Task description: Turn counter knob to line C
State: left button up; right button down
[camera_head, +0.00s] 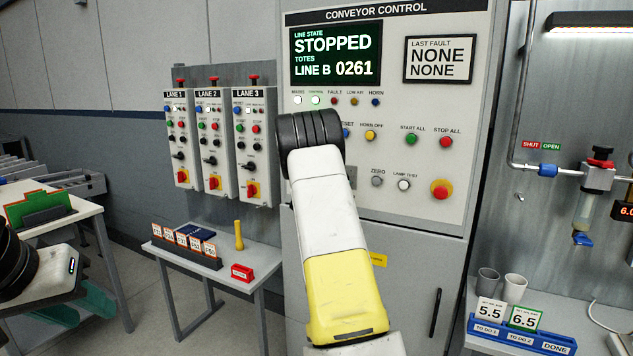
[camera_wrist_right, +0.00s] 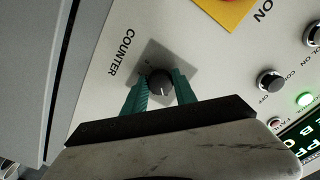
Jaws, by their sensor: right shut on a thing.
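The counter knob (camera_wrist_right: 160,83) is a dark round knob with a white pointer line, on a grey square plate beside the word COUNTER. My right gripper (camera_wrist_right: 160,88) has its two teal fingers on either side of the knob, shut on it. In the head view my right arm hides the knob and this gripper. The conveyor control display (camera_head: 335,54) reads STOPPED, TOTES, LINE B 0261. My left gripper (camera_head: 80,308) is at the lower left, far from the panel, with its teal fingers apart and nothing seen between them.
Lamps and buttons surround my right arm on the panel, including a red emergency button (camera_head: 440,189). Three lane boxes (camera_head: 213,145) hang left of it. A small table (camera_head: 215,262) with cards stands below. A blue tray (camera_head: 520,337) lies at the lower right.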

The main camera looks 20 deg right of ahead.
jog(key=m, duration=0.6)
jog(key=shift+m, duration=0.4)
dwell(0.4)
jog(key=c, duration=1)
grip_release()
jog(key=v, duration=0.8)
